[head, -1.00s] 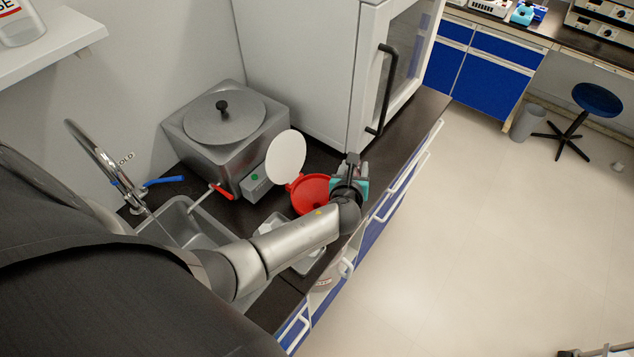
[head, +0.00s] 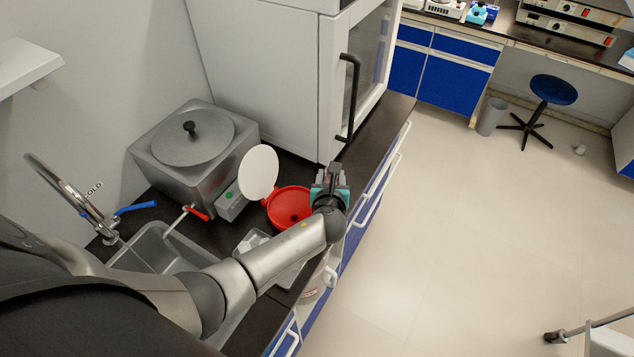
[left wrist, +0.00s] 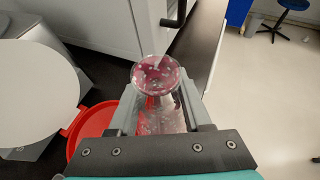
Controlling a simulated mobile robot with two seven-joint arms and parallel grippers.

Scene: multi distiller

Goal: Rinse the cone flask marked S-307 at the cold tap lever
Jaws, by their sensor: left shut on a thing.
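My left gripper (head: 325,180) is shut on a clear glass flask (left wrist: 158,78) with pinkish-purple residue inside. The sink (head: 150,248) is partly hidden by my left arm. My right gripper is not in view.
A tall white cabinet (head: 265,75) blocks the back. A grey tray (head: 252,240) lies partly under my arm.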

